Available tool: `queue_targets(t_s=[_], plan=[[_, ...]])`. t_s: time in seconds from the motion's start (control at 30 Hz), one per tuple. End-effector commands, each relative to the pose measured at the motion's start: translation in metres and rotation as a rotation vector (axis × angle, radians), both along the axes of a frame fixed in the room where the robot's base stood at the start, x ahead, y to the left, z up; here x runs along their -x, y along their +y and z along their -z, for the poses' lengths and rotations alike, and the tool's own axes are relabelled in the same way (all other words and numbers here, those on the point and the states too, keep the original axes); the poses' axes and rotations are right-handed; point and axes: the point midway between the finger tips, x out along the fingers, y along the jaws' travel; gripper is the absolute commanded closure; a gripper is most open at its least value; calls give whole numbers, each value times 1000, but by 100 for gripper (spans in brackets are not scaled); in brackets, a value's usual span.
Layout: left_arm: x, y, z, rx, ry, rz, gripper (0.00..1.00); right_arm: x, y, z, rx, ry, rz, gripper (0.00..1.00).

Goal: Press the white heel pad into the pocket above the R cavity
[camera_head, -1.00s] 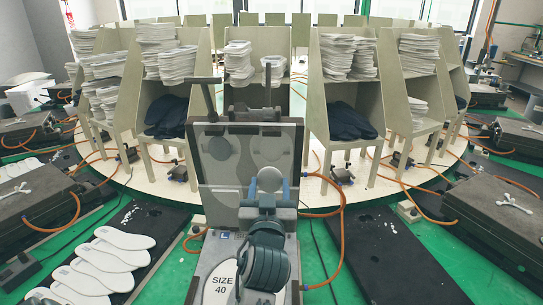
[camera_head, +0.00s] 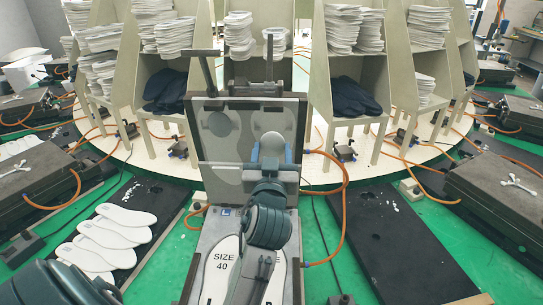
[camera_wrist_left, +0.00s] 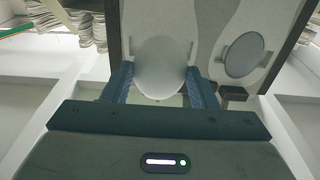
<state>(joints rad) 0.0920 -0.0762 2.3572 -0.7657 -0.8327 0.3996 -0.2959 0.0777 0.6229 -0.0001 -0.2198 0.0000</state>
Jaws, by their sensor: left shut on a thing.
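The white heel pad (camera_head: 272,145) is between the blue-grey fingers of my left gripper (camera_head: 272,157), which is shut on it. It also shows in the left wrist view (camera_wrist_left: 162,68), in front of the lid. The raised mould lid (camera_head: 225,172) stands upright behind the pad. Its left round pocket (camera_head: 218,123) shows clear, also in the wrist view (camera_wrist_left: 243,54). The right-hand pocket is largely hidden behind the pad and gripper; I cannot tell if the pad touches it. The lower mould has a white SIZE 40 insole (camera_head: 222,262) at left; my arm covers most of the right cavity. My right gripper is out of view.
White insoles (camera_head: 125,214) lie on a black mat at left. A black plate (camera_head: 400,240) lies right of the mould on the green floor. Shelves with stacked insoles (camera_head: 352,27) stand behind the lid. An orange hose (camera_head: 345,190) loops at the lid's right.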

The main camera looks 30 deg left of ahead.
Motion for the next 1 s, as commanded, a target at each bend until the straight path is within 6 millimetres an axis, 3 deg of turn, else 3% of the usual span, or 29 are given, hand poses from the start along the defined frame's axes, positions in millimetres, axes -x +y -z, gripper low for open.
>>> queue_targets(t_s=[0.17, 1.0], plan=[[-9, 6, -2, -1, 0, -2, 58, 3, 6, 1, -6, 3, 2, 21], [-52, 32, -9, -1, 0, -2, 58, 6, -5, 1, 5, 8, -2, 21]])
